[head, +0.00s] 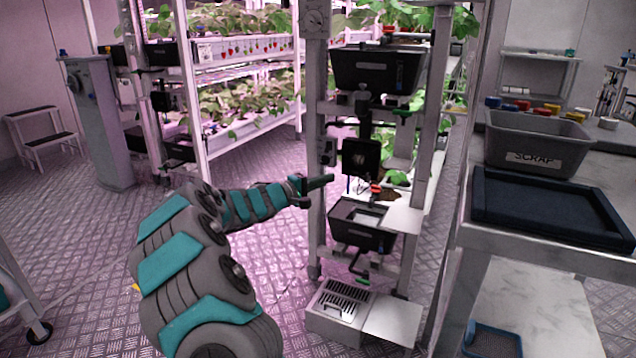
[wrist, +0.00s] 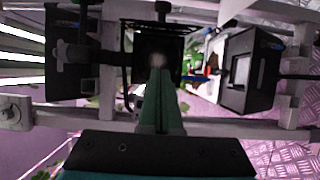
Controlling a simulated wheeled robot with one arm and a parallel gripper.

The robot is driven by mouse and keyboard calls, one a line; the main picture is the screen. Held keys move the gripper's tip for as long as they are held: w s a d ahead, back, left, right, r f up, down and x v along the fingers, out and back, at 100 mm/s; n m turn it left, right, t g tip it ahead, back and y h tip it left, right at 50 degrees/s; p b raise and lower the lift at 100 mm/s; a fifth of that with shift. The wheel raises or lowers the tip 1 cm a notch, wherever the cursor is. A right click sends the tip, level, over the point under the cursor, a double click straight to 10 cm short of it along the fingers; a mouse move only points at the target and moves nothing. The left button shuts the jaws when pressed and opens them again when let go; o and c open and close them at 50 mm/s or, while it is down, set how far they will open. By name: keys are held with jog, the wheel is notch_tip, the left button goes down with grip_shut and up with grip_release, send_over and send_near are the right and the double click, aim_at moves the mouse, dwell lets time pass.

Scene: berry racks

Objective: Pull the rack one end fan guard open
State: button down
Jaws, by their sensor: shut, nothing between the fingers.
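The fan guard appears to be the square black panel (head: 361,157) at the end of the rack, between the two grey posts. In the wrist view, a dark square frame (wrist: 143,62) with a pale spot at its middle seems to be the same part. My gripper (head: 328,180) is shut and empty, just left of and a little below the panel in the head view. In the wrist view, my gripper's fingers (wrist: 158,75) point at the square and cover its lower middle. I cannot tell whether they touch it. The panel looks flat against the rack end.
A black bin (head: 378,70) is above the panel and another black box (head: 362,232) is below it. A grey vented box (head: 340,310) sits at the rack's foot. A bench with a scrap bin (head: 535,145) stands right. The floor left of the rack is open.

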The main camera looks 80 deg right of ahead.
aim_at(364, 185)
jog(key=s, duration=0.6)
jog(key=shift+s+d+p, duration=0.25)
jog(key=shift+d+p, duration=0.05)
jog(key=shift+d, duration=0.15)
jog(key=s+a+b, duration=0.1)
jog(key=b, duration=0.2)
jog(key=s+b, duration=0.2)
jog(key=b, duration=0.1)
jog(key=s+a+b, duration=0.1)
jog(key=b, duration=0.2)
jog(key=shift+s+a+f, duration=0.15)
jog(key=shift+a+f, duration=0.1)
jog(key=shift+a, duration=0.05)
jog(key=shift+s+a+r+b, duration=0.1)
jog(key=shift+s+r+b, duration=0.2)
jog(key=shift+b, duration=0.25)
